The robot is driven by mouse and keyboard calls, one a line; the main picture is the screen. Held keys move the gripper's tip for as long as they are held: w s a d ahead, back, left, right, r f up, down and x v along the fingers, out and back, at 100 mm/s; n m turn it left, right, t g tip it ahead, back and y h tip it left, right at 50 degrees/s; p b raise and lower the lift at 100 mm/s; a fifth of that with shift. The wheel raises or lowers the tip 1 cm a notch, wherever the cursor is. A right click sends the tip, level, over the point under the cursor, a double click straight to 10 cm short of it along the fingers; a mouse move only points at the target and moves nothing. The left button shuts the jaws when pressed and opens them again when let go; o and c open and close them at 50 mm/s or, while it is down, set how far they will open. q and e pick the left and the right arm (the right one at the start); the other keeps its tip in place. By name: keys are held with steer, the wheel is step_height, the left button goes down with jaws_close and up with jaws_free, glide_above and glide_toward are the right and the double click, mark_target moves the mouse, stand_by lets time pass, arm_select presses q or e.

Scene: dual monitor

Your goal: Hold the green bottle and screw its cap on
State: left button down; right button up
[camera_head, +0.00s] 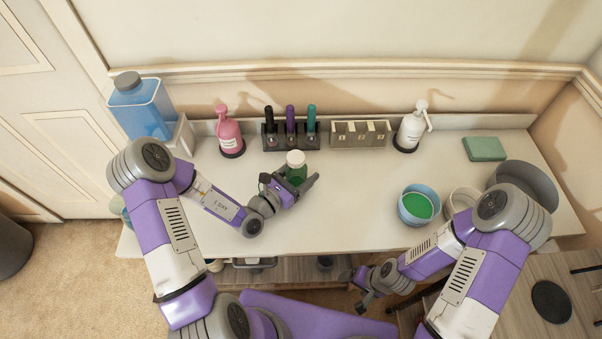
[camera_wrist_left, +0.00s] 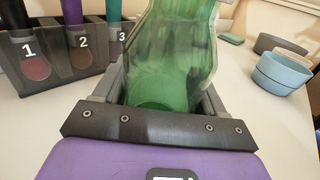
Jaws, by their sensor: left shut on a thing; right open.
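The green bottle (camera_head: 297,175) is above the white table, left of its middle, with a white cap (camera_head: 295,158) on or at its top; I cannot tell whether the cap is screwed tight. My left gripper (camera_head: 300,184) is shut on the bottle. In the left wrist view the green bottle (camera_wrist_left: 170,60) stands between the two fingers of my left gripper (camera_wrist_left: 165,95), and its top is out of the picture. My right gripper (camera_head: 362,290) is open and empty, low in front of the table's front edge.
Behind the bottle stand a black numbered rack (camera_head: 290,141) with several tubes, a beige holder (camera_head: 360,134), a pink pump bottle (camera_head: 229,135) and a white one (camera_head: 411,130). A blue bowl (camera_head: 418,190) with green contents is at right. The table's middle is clear.

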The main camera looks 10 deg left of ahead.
arm_select(q)
steer(key=shift+f, duration=0.1)
steer(key=shift+c, duration=0.4)
jaws_free()
steer(key=shift+r, duration=0.2)
steer(key=p+v, duration=0.2)
steer(key=v, duration=1)
